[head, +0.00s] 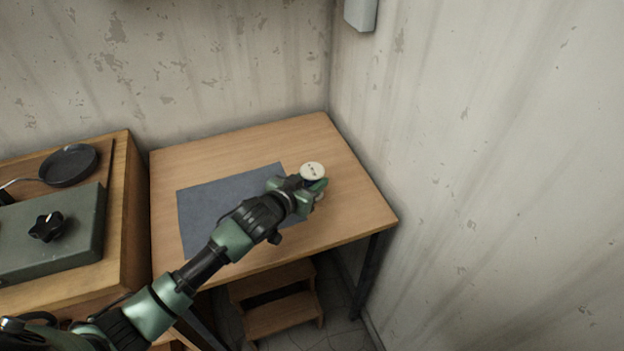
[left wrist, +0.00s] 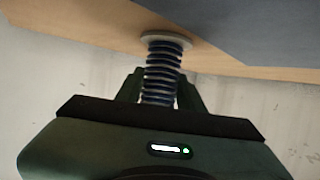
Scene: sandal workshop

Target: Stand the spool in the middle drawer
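The spool (head: 312,170) has pale round flanges and dark thread. It is at the right side of the table, just past the mat's edge. In the left wrist view the dark blue thread winding (left wrist: 162,72) shows between the two fingers, with one pale flange against the table. My left gripper (head: 314,186) has its fingers around the spool's middle and looks shut on it. Whether the spool touches the table top is not clear. My right gripper is not in view. No middle drawer can be made out.
The table (head: 345,205) carries a blue-grey mat (head: 215,205). At left, a higher wooden bench (head: 125,160) holds a green box (head: 75,250) with a black knob and a dark pan (head: 68,165). A wooden step stool (head: 280,315) stands below. Walls close off the back and right.

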